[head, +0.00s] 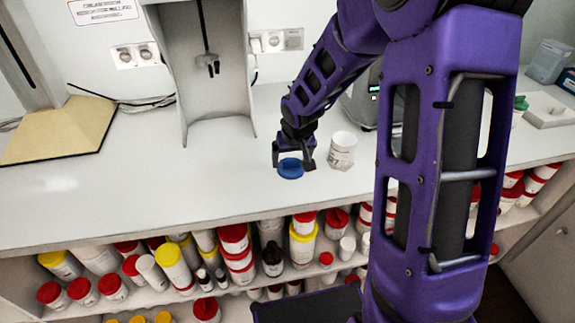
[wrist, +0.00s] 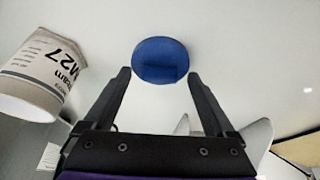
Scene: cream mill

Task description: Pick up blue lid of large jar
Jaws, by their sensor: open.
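The blue lid (head: 290,169) lies flat on the white counter, near its front edge. In the wrist view the round lid (wrist: 160,60) shows just beyond and between the fingertips. My gripper (head: 293,158) is open, with its fingers pointing down around or just above the lid; the exact height is hard to tell. It also shows in the wrist view (wrist: 158,75) with nothing between its fingers. The large white jar (head: 342,151) stands open on the counter, just right of my gripper. In the wrist view the jar (wrist: 45,75) is at the left, with a printed label.
The counter (head: 150,200) is clear to the left of the lid. A grey machine (head: 362,100) stands behind the jar, and a tall white stand (head: 205,110) is at the back. Shelves below hold many jars with red and yellow lids.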

